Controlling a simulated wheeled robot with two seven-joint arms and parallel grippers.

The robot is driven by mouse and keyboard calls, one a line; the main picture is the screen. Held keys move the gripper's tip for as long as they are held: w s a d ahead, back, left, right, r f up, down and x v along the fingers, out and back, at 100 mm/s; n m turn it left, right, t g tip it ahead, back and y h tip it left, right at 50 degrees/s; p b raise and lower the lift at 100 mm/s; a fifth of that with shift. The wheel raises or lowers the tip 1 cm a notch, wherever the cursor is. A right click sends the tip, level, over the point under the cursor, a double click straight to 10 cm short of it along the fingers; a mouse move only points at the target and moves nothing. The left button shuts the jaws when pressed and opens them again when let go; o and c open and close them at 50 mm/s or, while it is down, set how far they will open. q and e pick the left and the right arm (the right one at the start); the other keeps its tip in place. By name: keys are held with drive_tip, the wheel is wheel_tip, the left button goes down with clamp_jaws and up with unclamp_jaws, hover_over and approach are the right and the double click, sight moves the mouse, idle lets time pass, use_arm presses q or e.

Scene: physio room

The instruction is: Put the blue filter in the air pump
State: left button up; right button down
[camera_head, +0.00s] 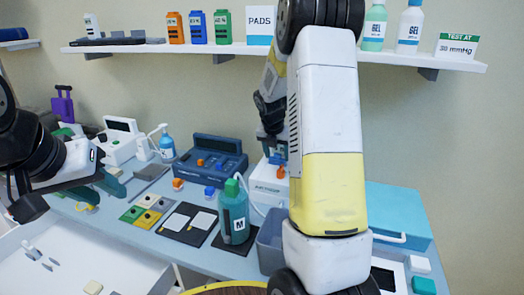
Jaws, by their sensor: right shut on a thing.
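The white air pump (266,189) stands on the table, partly hidden behind my right arm. My right gripper (278,160) points down over it and is shut on a small orange piece (281,172) at the pump's top. Whether the piece sits in the pump or just above it, I cannot tell.
A green bottle marked M (234,215) stands before the pump. A grey bin (270,242) is beside it. The dark blue console (210,152) is behind. A teal case (398,212) is at right. A white tray (85,262) is in front at left. A shelf (180,47) runs above.

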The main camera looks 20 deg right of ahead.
drive_tip(key=shift+f, duration=0.4)
idle(0.6)
unclamp_jaws()
drive_tip(key=shift+r, duration=0.1)
drive_tip(key=shift+r, duration=3.45)
